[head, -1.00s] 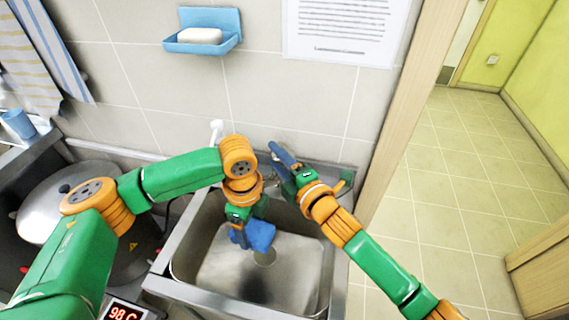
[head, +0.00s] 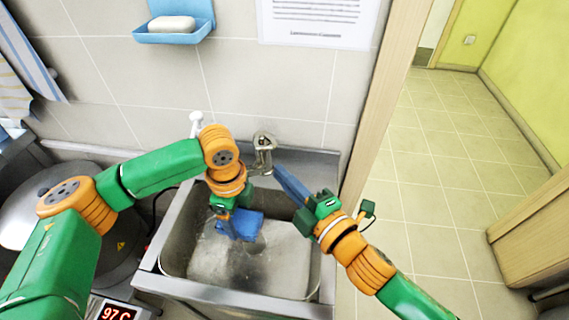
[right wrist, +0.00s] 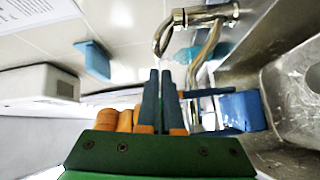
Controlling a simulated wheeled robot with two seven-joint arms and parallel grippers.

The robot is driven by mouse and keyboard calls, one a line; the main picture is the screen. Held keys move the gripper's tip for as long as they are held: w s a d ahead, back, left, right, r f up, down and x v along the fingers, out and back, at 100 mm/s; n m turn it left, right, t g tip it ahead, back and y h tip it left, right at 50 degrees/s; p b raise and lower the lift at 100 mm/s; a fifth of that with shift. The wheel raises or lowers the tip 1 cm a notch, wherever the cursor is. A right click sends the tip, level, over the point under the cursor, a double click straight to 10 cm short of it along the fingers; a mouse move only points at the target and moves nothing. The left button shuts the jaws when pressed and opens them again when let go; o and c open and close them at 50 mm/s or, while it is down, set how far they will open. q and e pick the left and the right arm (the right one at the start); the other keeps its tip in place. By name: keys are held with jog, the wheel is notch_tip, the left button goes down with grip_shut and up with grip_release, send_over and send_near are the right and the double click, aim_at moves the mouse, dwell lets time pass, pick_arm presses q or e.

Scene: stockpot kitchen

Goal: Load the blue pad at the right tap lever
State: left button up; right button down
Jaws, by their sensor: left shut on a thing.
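The blue pad (head: 244,224) hangs from my left gripper (head: 226,212), which is shut on it, over the sink basin below the tap. The pad also shows in the right wrist view (right wrist: 243,112). The chrome tap (head: 263,158) stands at the sink's back; its curved spout and pipe show in the right wrist view (right wrist: 165,38). I cannot clearly make out the right lever. My right gripper (head: 281,172) is empty, just right of the tap, its fingers pointing toward the wall. In the right wrist view its narrow dark fingers (right wrist: 160,75) look nearly together.
The metal sink (head: 200,292) lies under both grippers. A lidded pot (head: 20,218) stands left, beside a display (head: 115,313) reading 97 C. A soap dish (head: 175,38) and a paper (head: 318,30) are on the wall. A door frame edge (head: 385,110) is close on the right.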

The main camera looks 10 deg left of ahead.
notch_tip(320, 180, up, 2)
jog(key=s+a+m+t+h, duration=0.1)
jog(key=s+a+m+t, duration=0.1)
jog(key=m, duration=0.7)
notch_tip(320, 180, up, 4)
jog(key=m+t+h, duration=0.3)
jog(key=m+h, duration=0.1)
jog(key=m, duration=0.7)
send_over(268, 150)
jog(key=shift+f, duration=0.1)
jog(key=f, duration=0.1)
jog(key=s+f, duration=0.1)
jog(key=f, duration=0.2)
jog(key=shift+s+d, duration=0.15)
jog(key=shift+d, duration=0.1)
jog(key=shift+g, duration=0.3)
jog(key=shift+s+d+f, duration=0.1)
jog(key=shift+s+f, duration=0.1)
jog(key=shift+f, duration=0.3)
jog(key=shift+s+f, duration=0.15)
jog(key=shift+f, duration=0.3)
